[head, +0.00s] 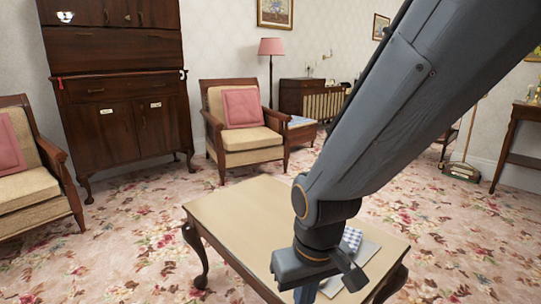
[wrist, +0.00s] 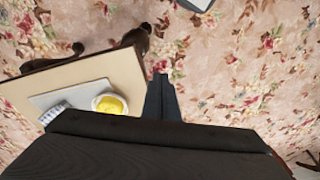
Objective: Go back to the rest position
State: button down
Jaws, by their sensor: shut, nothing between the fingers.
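My gripper (head: 306,294) is at the bottom of the head view, in front of the low wooden table (head: 240,209). Its fingertips are cut off by the lower edge there. In the wrist view my gripper (wrist: 162,100) is shut and empty, with its fingers over the floral carpet just right of the table's edge. A grey flat board (wrist: 75,93) lies on the table. A white bowl with yellow contents (wrist: 110,104) and a checked cloth (wrist: 54,113) are on it. In the head view my arm hides part of the board, and the checked cloth (head: 351,240) shows behind my wrist.
A cushioned armchair (head: 252,140) stands behind the table, and another armchair (head: 30,195) is at the far left. A tall dark cabinet (head: 120,110) stands by the wall. A side table (head: 515,140) is at the right edge. Floral carpet (head: 135,240) lies open left of the table.

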jog(key=s+a+n+g, duration=0.1)
jog(key=s+a+n, duration=0.2)
jog(key=s+a, duration=0.4)
jog(key=d+r+m+p, duration=0.3)
jog(key=d+r+p, duration=0.7)
jog(key=r+p, duration=0.3)
jog(key=d+r+m+p, duration=0.4)
jog(key=d+r+p, duration=0.6)
jog(key=r+p, duration=0.3)
jog(key=shift+s+d+r+h+p, duration=0.15)
jog(key=shift+s+r+h+p, duration=0.2)
jog(key=shift+p, duration=0.45)
jog(key=shift+w, duration=0.1)
